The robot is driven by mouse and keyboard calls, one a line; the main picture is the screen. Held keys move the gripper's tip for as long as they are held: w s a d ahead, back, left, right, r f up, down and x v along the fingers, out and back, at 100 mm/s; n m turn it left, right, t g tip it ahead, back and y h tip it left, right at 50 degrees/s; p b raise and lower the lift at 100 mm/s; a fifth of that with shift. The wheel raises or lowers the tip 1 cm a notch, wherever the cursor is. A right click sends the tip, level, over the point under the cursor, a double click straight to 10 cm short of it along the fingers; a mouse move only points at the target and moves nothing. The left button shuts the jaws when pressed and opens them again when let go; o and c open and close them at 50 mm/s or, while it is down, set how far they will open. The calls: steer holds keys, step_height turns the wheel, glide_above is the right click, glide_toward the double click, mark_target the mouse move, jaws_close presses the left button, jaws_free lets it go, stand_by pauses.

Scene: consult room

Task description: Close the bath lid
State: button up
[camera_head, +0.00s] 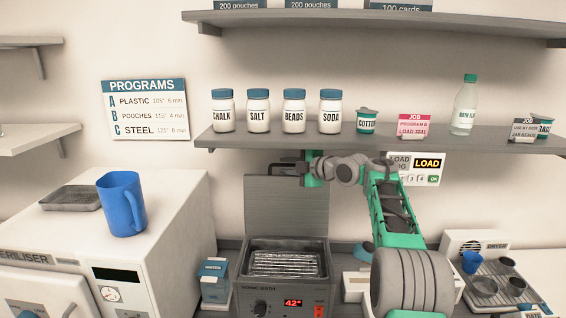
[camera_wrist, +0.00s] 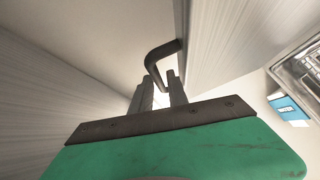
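The sonic bath (camera_head: 262,292) stands on the counter with a wire basket inside. Its grey lid (camera_head: 287,215) stands upright at the back, so the bath is open. My gripper (camera_head: 304,170) is at the lid's top edge, reached over from the right. In the wrist view, a dark bent handle (camera_wrist: 160,58) sticks out from the lid's brushed face (camera_wrist: 235,35). My gripper's two fingers (camera_wrist: 160,90) stand apart, with the handle's lower end at or between their tips. I cannot tell whether they touch it.
A shelf (camera_head: 380,140) with jars and a bottle (camera_head: 465,106) runs just above my gripper. The steriliser (camera_head: 150,240) with a blue jug (camera_head: 122,205) is at left. A blue box (camera_head: 214,282) stands beside the bath; a dryer tray (camera_head: 500,285) is at right.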

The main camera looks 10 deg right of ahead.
steer(key=shift+s+a, duration=0.1)
jaws_close()
stand_by(1.3)
